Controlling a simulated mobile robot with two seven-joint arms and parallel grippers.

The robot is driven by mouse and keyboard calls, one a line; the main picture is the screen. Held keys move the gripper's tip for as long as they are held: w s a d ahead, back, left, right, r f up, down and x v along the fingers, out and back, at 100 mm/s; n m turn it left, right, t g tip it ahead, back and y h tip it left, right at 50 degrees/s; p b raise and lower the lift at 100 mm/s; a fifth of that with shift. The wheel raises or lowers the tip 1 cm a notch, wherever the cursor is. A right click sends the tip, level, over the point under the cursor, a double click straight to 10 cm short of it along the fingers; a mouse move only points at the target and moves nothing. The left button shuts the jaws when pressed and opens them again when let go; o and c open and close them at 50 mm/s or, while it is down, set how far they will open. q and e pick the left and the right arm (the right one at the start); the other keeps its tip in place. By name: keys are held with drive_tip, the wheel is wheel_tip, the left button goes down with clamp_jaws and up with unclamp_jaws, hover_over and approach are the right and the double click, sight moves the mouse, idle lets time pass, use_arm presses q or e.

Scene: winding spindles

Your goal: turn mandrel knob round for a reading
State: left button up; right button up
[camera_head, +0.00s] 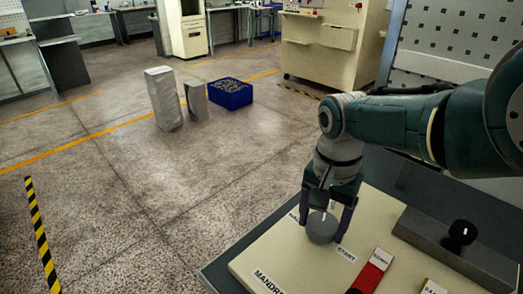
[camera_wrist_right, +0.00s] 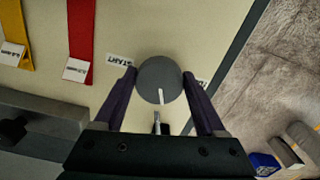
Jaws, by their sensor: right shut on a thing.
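The mandrel knob (camera_head: 321,229) is a round grey disc on the cream panel (camera_head: 249,262), near the word MANDREL. My right gripper (camera_head: 322,233) reaches down over it, with one dark purple finger on each side, shut on its rim. In the right wrist view the knob (camera_wrist_right: 155,74) sits between the fingertips of the gripper (camera_wrist_right: 160,76). A white pointer line (camera_wrist_right: 161,96) on the knob points down the picture, towards the palm. A START label (camera_wrist_right: 119,60) lies left of the knob there; another label (camera_wrist_right: 203,83) is partly hidden by a finger. My left gripper is out of view.
A red strip (camera_head: 372,270) and a yellow strip (camera_wrist_right: 14,35) with labels lie on the panel. A grey block with a black knob (camera_head: 462,233) stands to the right. A blue bin (camera_head: 231,94) and wrapped blocks (camera_head: 163,98) stand on open floor.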

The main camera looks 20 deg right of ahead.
sight(320, 224)
drive_tip(key=shift+w+m, duration=0.15)
drive_tip(key=shift+m, duration=2.15)
drive_tip(key=o, duration=1.3)
wheel_tip(320, 224, up, 9)
drive_tip(key=p, duration=0.7)
drive_tip(key=shift+p, duration=0.35)
drive_tip(key=shift+r+p, duration=0.3)
drive_tip(key=shift+r, duration=0.2)
